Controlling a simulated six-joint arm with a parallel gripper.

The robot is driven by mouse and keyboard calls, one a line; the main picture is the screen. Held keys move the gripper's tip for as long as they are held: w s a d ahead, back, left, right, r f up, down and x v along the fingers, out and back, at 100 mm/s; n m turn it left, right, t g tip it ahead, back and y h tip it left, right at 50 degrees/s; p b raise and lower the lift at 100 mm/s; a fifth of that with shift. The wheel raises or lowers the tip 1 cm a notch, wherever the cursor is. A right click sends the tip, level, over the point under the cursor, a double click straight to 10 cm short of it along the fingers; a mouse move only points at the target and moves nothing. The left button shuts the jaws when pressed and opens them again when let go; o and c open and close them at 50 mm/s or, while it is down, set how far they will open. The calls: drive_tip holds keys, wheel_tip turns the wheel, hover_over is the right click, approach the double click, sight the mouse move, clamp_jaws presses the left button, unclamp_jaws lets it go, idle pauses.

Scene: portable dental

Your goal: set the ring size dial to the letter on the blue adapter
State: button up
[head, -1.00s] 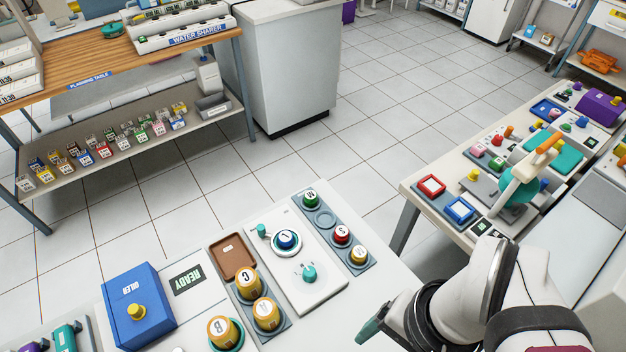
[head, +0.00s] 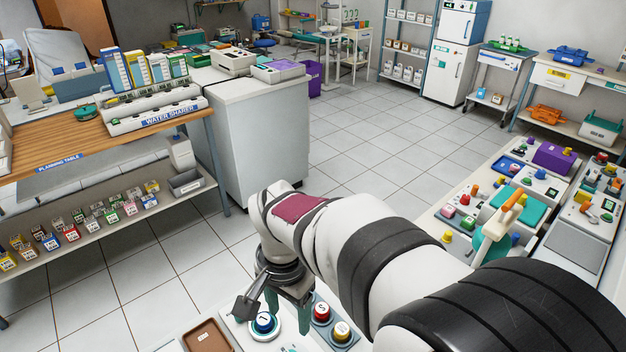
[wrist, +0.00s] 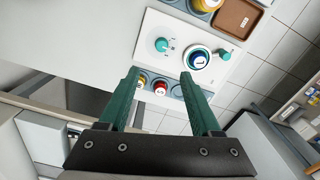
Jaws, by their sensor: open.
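The blue adapter (head: 264,322) sits in a round white holder on the white panel. It also shows in the wrist view (wrist: 198,60), its white top bearing a dark mark that looks like L or I; I cannot be sure which. The ring size dial (wrist: 161,45) is a small teal knob on the same panel, with tiny marks around it too small to read. It is hidden in the head view. My gripper (head: 288,306) is open and empty, pointing down above the panel. In the wrist view its fingertips (wrist: 160,74) stand apart, with the dial beyond them.
A teal-ended lever (wrist: 225,55) stands beside the blue adapter. A red adapter (head: 321,313) and a yellow one (head: 342,331) stand in a grey rack close by. A brown tray (head: 207,337) lies on the left. Another crowded bench (head: 440,222) is at right.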

sight(272, 336)
drive_tip(key=f, duration=1.6)
drive_tip(key=shift+w+a, duration=0.1)
drive_tip(key=shift+a, duration=0.1)
clamp_jaws()
